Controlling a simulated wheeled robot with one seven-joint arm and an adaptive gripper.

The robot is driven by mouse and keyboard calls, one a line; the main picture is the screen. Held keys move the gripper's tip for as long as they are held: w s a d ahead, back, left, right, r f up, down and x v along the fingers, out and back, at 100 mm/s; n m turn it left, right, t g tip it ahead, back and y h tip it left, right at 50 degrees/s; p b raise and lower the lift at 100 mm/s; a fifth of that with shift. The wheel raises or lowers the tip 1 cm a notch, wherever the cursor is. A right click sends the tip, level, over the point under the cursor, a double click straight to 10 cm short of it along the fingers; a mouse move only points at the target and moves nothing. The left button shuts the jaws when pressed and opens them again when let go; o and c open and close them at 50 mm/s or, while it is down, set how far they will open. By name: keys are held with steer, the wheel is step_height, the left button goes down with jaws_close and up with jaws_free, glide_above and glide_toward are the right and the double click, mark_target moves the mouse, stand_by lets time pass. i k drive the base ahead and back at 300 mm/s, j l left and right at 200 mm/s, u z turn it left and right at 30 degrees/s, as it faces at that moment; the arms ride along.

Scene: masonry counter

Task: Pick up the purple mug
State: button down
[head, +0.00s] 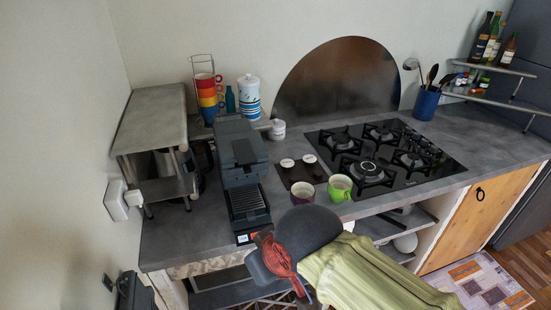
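The purple mug (302,193) stands upright on the grey counter near its front edge, in the lower middle of the head view. Its rim and pale inside show, and my arm in the foreground comes close below it in the picture. A green mug (340,188) stands just to its right, with a small gap between them. My arm reaches in from the bottom, with a dark rounded link just in front of the purple mug. I cannot make out any gripper fingers, and nothing is seen touching the mug.
A black coffee machine (241,175) stands left of the mugs. A dark tray (302,171) with two small white-topped items lies behind them. A gas hob (385,155) is to the right. Stacked coloured mugs (209,95) and a white canister (249,97) stand at the back left.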

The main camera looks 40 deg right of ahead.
mark_target(301, 192)
steer(key=z, duration=1.25)
